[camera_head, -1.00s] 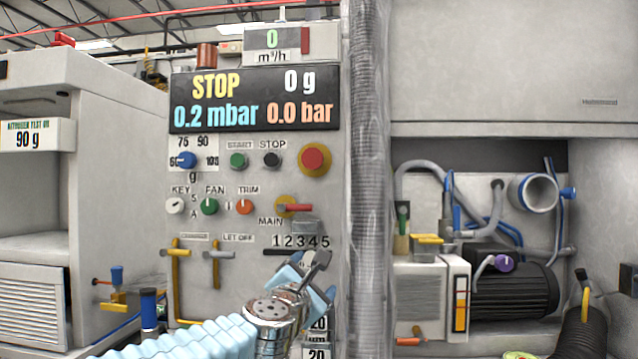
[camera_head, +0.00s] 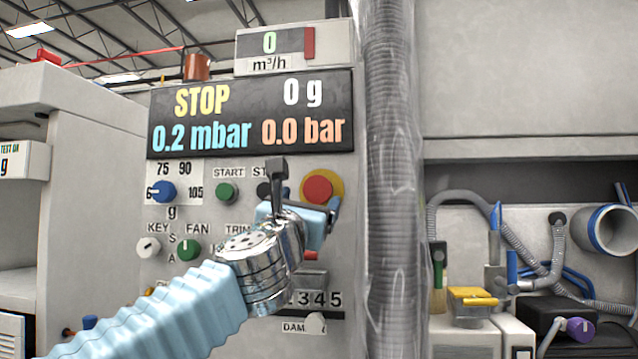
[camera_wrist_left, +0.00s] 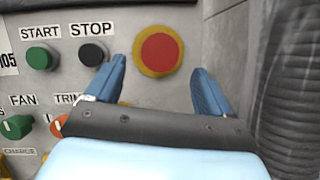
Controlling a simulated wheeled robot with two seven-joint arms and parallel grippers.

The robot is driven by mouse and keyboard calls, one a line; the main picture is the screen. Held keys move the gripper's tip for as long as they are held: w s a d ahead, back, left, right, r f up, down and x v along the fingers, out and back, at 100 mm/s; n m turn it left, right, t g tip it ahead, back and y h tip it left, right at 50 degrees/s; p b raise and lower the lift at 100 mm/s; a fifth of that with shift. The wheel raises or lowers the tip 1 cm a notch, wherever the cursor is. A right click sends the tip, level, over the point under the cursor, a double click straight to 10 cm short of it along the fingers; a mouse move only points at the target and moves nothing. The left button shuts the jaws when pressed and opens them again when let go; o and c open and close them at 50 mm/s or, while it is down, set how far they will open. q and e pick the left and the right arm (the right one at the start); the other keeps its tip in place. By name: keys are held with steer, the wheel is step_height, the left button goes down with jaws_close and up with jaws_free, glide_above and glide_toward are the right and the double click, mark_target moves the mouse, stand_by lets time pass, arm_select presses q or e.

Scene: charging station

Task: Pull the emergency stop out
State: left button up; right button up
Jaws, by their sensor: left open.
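The emergency stop is a red mushroom button (camera_head: 318,189) on a yellow round plate, at the right side of the grey control panel. It also shows in the left wrist view (camera_wrist_left: 159,52), ahead of the fingertips and between their lines. My left gripper (camera_head: 306,190) is open, with its two blue fingers (camera_wrist_left: 160,78) apart and nothing between them. In the head view it is in front of the panel, its fingers just left and right of the button's lower part. The gap in depth to the button is hard to tell. My right gripper is not in view.
A green START button (camera_head: 227,193) and a black STOP button (camera_wrist_left: 93,53) sit left of the emergency stop. A ribbed, wrapped hose (camera_head: 392,180) runs vertically close on the right. A display (camera_head: 250,113) is above, and a counter (camera_head: 318,299) below.

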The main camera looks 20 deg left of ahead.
mark_target(317, 191)
arm_select(q)
steer(key=p+x, duration=0.2)
steer(key=x, duration=0.4)
steer(key=shift+w+r, duration=0.2)
steer(key=shift+r, duration=0.05)
steer(key=shift+w+a, duration=0.1)
steer(key=shift+w, duration=0.35)
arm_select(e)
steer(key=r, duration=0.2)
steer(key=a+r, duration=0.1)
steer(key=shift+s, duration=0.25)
